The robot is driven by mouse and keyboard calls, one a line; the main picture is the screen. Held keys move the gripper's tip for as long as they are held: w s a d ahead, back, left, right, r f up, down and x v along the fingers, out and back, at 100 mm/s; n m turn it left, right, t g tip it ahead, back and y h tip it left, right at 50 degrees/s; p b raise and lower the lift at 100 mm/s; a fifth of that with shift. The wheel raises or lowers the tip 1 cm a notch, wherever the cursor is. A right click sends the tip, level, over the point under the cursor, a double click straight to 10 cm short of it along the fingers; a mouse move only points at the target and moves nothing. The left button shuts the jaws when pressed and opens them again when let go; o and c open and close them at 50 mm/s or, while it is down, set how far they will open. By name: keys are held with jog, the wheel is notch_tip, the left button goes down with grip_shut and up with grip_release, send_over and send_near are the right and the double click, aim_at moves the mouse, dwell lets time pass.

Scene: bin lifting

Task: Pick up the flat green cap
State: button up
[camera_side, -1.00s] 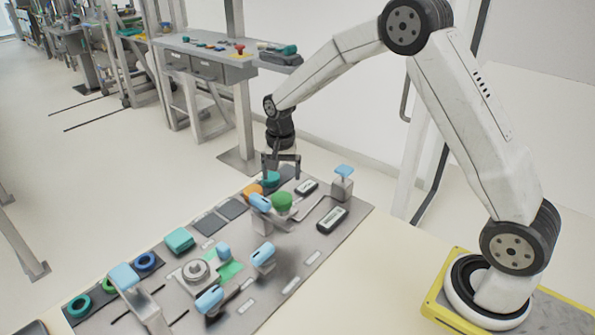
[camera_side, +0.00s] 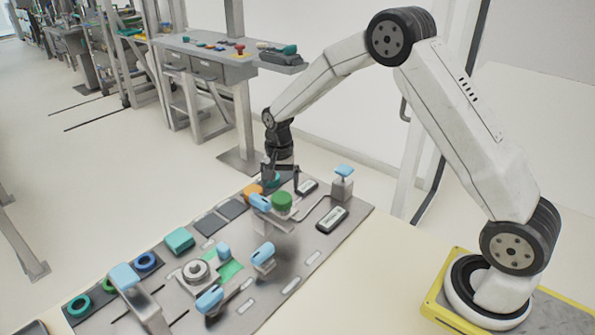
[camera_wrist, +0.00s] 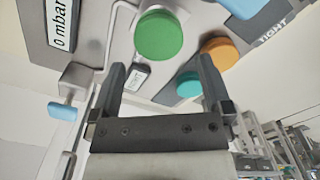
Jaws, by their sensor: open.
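The flat green cap (camera_side: 282,201) is a round green disc on the near side of my gripper in the side view. In the wrist view the green cap (camera_wrist: 158,36) lies beyond the fingertips, roughly in line with the gap between them. My gripper (camera_side: 282,182) is open and empty, pointing down close above the board, behind the cap. In the wrist view both fingers of my gripper (camera_wrist: 161,72) are spread apart. No contact with the cap shows.
A teal cap (camera_wrist: 188,85) is close to the right finger, with an orange cap (camera_wrist: 218,54) beyond it. Light blue-topped clamps (camera_side: 260,203) stand close to the green cap. A blue-topped post (camera_side: 342,182) stands to the right.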

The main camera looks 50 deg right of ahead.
aim_at(282, 197)
jog(key=shift+d+f, duration=0.1)
jog(key=shift+f, duration=2.35)
jog(key=c, duration=1.2)
jog(key=shift+o, duration=0.2)
jog(key=shift+r, duration=0.2)
